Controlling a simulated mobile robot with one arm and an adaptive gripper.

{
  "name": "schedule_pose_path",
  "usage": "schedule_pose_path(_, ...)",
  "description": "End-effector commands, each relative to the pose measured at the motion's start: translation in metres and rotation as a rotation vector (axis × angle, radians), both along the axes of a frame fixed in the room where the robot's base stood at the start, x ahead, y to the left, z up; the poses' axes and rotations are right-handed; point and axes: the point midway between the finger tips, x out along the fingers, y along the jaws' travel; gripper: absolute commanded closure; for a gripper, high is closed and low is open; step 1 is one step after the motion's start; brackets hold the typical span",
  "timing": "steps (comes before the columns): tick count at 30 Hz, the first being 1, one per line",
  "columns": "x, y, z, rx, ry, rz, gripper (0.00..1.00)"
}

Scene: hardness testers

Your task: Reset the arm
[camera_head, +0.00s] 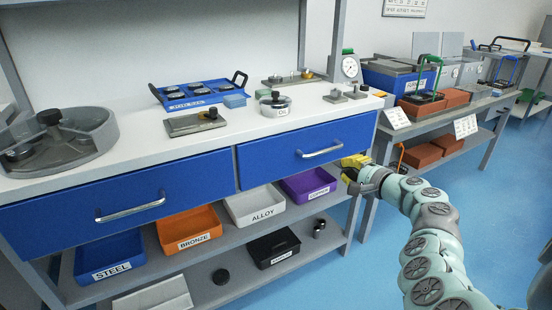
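My arm (437,240) reaches in from the lower right of the head view. My gripper (352,172) is at its end, near the right end of the workbench, in front of the right blue drawer's edge and below the bench top. Yellow parts show at the gripper's tip. The fingers are small and partly hidden, so I cannot tell whether they are open or shut, or whether they hold something.
The workbench (130,164) carries a blue tray (197,97), a dial instrument (348,68) and several small metal pieces. Both drawers look shut. Labelled bins, including an orange one (188,228), stand on the shelf below. Blue floor (385,280) is clear around my arm.

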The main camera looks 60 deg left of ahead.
Motion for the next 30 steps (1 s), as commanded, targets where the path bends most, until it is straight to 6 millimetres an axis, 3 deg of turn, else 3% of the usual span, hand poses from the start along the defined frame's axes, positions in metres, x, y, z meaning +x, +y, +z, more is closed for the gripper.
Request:
schedule_pose_path(9, -0.001, -0.03, 0.007, 0.0, -0.001, -0.004, 1.0)
schedule_pose_path(22, -0.001, -0.038, 0.008, -0.005, -0.001, -0.012, 1.0)
schedule_pose_path(26, 0.022, -0.052, 0.012, -0.043, -0.02, -0.129, 1.0)
schedule_pose_path(30, 0.073, -0.1, 0.021, -0.14, -0.088, -0.413, 1.0)
